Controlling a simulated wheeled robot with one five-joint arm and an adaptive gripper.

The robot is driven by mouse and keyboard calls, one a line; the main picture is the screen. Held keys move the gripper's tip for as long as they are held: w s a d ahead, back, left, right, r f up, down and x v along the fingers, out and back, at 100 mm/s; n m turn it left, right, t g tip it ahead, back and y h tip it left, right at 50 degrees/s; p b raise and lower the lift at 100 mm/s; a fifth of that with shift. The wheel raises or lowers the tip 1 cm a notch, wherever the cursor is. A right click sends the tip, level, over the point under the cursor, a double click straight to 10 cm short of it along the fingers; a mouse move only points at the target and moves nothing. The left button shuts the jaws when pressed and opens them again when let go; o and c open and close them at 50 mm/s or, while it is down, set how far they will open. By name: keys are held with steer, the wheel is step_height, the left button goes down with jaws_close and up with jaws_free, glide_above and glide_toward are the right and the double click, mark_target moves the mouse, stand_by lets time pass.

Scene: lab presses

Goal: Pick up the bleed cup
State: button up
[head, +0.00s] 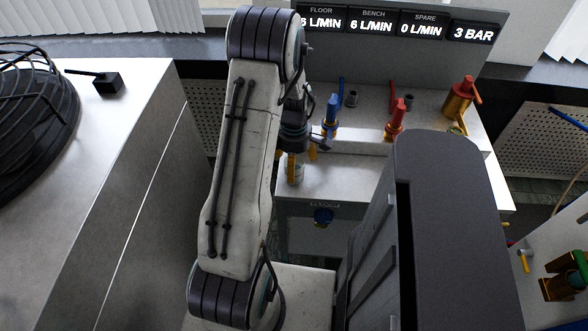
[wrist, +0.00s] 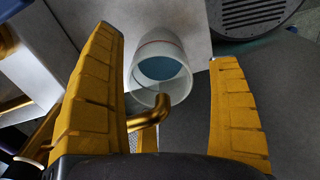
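My gripper is open and holds nothing.
A bent brass pipe (wrist: 148,117) reaches up to the cup's near side in the wrist view. Blue (head: 331,115) and red (head: 395,122) handled valves stand on the bench behind my gripper. A large dark grey housing (head: 450,220) rises at the right. A grey cabinet (head: 110,170) is at the left.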

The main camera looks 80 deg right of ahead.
steer(key=c, duration=1.2)
steer(key=shift+r, duration=0.1)
steer(key=shift+r, duration=0.1)
steer(key=a+b, duration=0.3)
steer(key=a, duration=0.3)
steer(key=s+a+b, duration=0.1)
steer(key=a+b, duration=0.2)
steer(key=a, duration=0.2)
steer(key=a+b, duration=0.3)
steer(key=a, duration=0.3)
steer(key=shift+s+a+b, duration=0.15)
steer(key=shift+a+b, duration=0.15)
